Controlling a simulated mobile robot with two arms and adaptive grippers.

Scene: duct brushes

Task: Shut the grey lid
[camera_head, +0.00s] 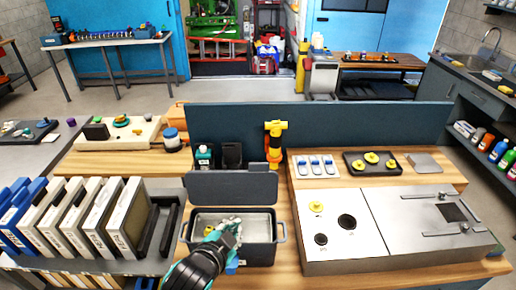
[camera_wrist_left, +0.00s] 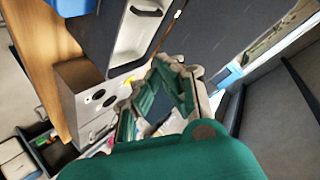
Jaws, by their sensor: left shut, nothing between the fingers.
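The grey lid (camera_head: 231,187) stands raised, close to upright, at the back edge of a dark grey box (camera_head: 262,256). The box is open at the top, and its pale inside shows. My left gripper (camera_head: 232,226) is over the box opening, in front of the lid and apart from it as far as I can tell. Its fingers are shut and empty, and it hides part of the opening. The fingers also show in the left wrist view (camera_wrist_left: 172,88), with green pads. My right gripper is not in view.
A metal panel unit (camera_head: 335,245) stands close to the box's right. A rack of upright cases (camera_head: 95,225) is on the left. Behind the lid are a green-capped bottle (camera_head: 204,156), a yellow tool (camera_head: 275,145) and a blue-grey partition (camera_head: 350,125).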

